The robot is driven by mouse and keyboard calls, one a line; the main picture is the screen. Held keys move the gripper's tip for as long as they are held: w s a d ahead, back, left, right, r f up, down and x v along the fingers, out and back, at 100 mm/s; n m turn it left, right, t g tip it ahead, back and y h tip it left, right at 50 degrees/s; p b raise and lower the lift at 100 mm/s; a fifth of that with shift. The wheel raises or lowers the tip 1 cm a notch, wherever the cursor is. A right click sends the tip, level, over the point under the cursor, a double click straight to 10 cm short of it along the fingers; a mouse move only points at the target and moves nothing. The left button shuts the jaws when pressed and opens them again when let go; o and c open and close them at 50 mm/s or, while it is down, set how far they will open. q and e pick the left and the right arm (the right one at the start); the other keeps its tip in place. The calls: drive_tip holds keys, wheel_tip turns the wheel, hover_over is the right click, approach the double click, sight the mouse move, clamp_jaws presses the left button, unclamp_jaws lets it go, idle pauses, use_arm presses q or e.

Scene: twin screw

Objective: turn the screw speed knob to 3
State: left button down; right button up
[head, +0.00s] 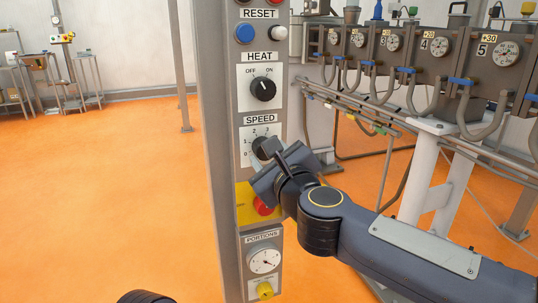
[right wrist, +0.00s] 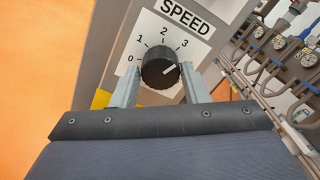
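The black speed knob (right wrist: 160,70) sits on a white dial plate (right wrist: 135,50) marked SPEED; 0, 1, 2 and 3 are readable in the right wrist view. Its white mark points to the right and slightly up, clockwise past the 3. My right gripper (right wrist: 162,78) has one finger on each side of the knob, and both tips appear to touch it. In the head view the right gripper (head: 268,160) covers part of the speed knob (head: 261,148) and the dial's right side. My left gripper is not in view.
On the same grey post are the heat knob (head: 263,89), blue button (head: 245,33), red button (head: 264,206), portions dial (head: 264,260) and yellow knob (head: 265,290). Pipes and gauges (head: 440,46) stand at right. The orange floor (head: 110,180) at left is clear.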

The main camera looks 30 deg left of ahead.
drive_tip(key=o, duration=0.3)
drive_tip(key=shift+o, duration=0.2)
drive_tip(key=v, duration=0.7)
drive_tip(key=shift+s+d, duration=0.25)
drive_tip(key=shift+s, duration=0.05)
